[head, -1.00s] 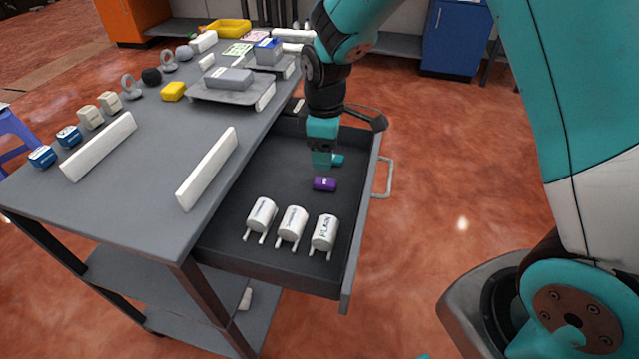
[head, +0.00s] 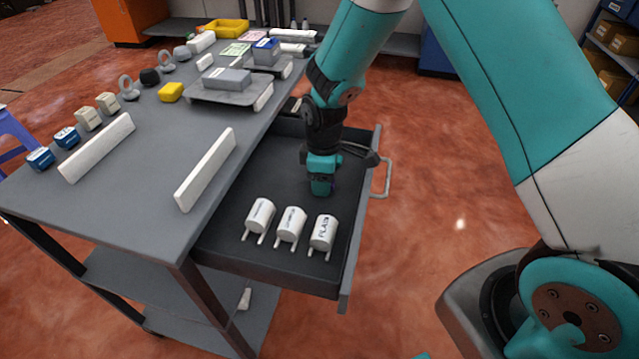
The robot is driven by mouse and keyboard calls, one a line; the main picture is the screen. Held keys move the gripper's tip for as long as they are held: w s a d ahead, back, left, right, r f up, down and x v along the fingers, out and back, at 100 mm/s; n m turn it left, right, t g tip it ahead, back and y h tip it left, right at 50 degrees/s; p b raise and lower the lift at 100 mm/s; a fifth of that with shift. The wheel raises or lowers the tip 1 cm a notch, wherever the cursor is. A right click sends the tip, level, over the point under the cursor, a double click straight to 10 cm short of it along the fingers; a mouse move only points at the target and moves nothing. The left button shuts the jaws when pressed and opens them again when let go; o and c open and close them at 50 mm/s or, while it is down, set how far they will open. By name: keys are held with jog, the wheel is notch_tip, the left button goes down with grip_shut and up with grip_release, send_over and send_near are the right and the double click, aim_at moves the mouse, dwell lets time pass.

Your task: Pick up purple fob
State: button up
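My gripper (head: 320,189) points down into the open drawer (head: 232,246), behind the row of white cylinders. Its teal fingers are low, near the drawer floor. They cover the spot where the purple fob lay, and at most a dark purple sliver shows at their right edge. I cannot tell whether the fingers are open or closed around the fob.
Three white cylinders with pegs stand in the drawer's front part: left (head: 260,216), middle (head: 291,224) and right (head: 322,231). The drawer handle (head: 387,178) is at right. The grey worktop (head: 140,200) at left carries white bars, a tray and several small items.

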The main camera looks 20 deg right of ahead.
jog(key=c, duration=0.8)
jog(key=shift+r, duration=0.1)
